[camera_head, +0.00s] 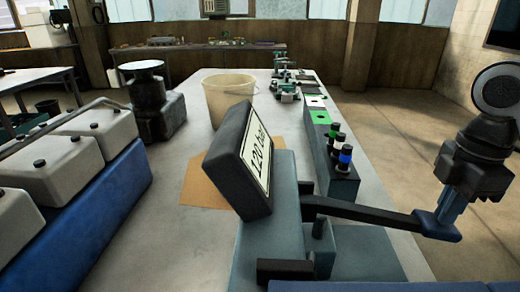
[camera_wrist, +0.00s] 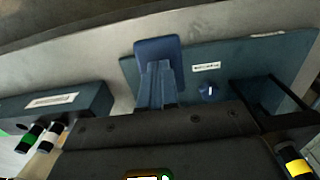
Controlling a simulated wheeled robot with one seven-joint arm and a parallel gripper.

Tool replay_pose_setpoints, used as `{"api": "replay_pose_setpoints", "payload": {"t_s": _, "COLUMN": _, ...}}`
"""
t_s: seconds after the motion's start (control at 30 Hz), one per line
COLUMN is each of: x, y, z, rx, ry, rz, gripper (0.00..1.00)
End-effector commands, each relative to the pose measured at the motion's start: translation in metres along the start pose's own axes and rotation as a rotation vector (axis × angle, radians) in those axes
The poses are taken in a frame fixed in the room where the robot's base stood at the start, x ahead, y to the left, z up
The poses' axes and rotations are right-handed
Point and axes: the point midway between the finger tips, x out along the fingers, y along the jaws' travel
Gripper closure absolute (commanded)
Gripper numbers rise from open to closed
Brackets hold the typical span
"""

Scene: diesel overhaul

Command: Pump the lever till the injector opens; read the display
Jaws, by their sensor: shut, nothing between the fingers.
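The tester (camera_head: 270,245) is a blue-grey stand at the front of the bench. Its tilted dark display (camera_head: 257,155) has a white face that appears to read 120 bar. The black lever (camera_head: 365,212) runs right from the stand, nearly level, to a blue end pad (camera_head: 437,224). My gripper (camera_head: 447,212) is at that pad, from above, with its fingers shut and nothing between them. In the wrist view, the shut fingertips (camera_wrist: 160,75) overlap the blue pad (camera_wrist: 157,48); whether they press on it I cannot tell. I cannot make out an injector in the tester.
A grey rack (camera_head: 342,178) holds banded black cylinders (camera_head: 338,148) behind the lever. White canisters in a blue crate (camera_head: 95,215) are at the left. The floor on the right is clear.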

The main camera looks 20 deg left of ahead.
Motion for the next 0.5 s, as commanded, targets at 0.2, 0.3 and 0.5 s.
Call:
{"api": "replay_pose_setpoints", "payload": {"t_s": 0.2, "x": -0.03, "y": 0.0, "z": 0.002, "rx": 0.0, "ry": 0.001, "rz": -0.001, "gripper": 1.0}}
{"api": "replay_pose_setpoints", "payload": {"t_s": 0.3, "x": -0.04, "y": 0.0, "z": 0.003, "rx": 0.0, "ry": 0.001, "rz": -0.001, "gripper": 1.0}}
{"api": "replay_pose_setpoints", "payload": {"t_s": 0.5, "x": -0.062, "y": 0.0, "z": 0.005, "rx": 0.001, "ry": 0.0, "rz": -0.001, "gripper": 1.0}}
